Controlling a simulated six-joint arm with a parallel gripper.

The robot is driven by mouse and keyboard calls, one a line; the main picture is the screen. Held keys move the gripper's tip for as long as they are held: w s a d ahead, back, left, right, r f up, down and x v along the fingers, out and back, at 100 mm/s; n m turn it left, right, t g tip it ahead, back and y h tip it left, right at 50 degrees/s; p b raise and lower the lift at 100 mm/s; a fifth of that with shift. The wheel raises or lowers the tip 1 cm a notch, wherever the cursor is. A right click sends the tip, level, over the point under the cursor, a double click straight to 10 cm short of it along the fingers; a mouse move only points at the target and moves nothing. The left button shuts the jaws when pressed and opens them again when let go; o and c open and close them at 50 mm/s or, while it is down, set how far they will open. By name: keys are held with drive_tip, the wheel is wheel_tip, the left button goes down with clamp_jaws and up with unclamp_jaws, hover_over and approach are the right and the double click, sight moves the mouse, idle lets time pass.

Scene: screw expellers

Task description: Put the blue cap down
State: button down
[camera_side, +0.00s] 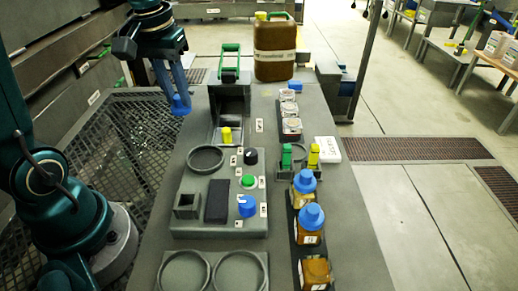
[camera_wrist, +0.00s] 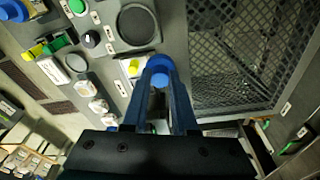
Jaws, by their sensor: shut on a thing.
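My gripper (camera_side: 178,94) is at the upper left of the side view, pointing down, with its blue fingers shut on a blue cap (camera_side: 181,105). The cap is held in the air near the left edge of the grey bench, beside the dark hopper. In the wrist view the blue cap (camera_wrist: 159,64) shows between the fingertips of my gripper (camera_wrist: 160,76). An amber bottle (camera_side: 316,273) without a cap stands at the front right of the bench. Two other amber bottles behind it wear blue caps (camera_side: 311,216).
A dark hopper (camera_side: 229,103) stands right of my gripper. A control panel (camera_side: 222,215) with round holders, buttons and a blue knob fills the middle. A brown canister (camera_side: 275,50) stands at the back. The bench's right front surface (camera_side: 355,240) is clear.

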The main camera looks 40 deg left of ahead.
drive_tip(key=s+a+f+n+g, duration=0.1)
drive_tip(key=s+a+n, duration=0.25)
drive_tip(key=a, duration=0.25)
drive_tip(key=s+a+f+n, duration=0.2)
drive_tip(key=s+a+n, duration=0.1)
drive_tip(key=a+n, duration=0.15)
drive_tip(key=m, duration=0.1)
approach(188, 134)
drive_tip(key=d, duration=0.1)
drive_tip(key=s+d+f, duration=0.1)
drive_tip(key=d, duration=0.1)
drive_tip(key=s+d, duration=0.1)
drive_tip(key=d, duration=0.1)
drive_tip(key=shift+s+f, duration=0.1)
drive_tip(key=shift+f, duration=2.1)
drive_tip(key=shift+f, duration=0.1)
drive_tip(key=c, duration=0.7)
unclamp_jaws()
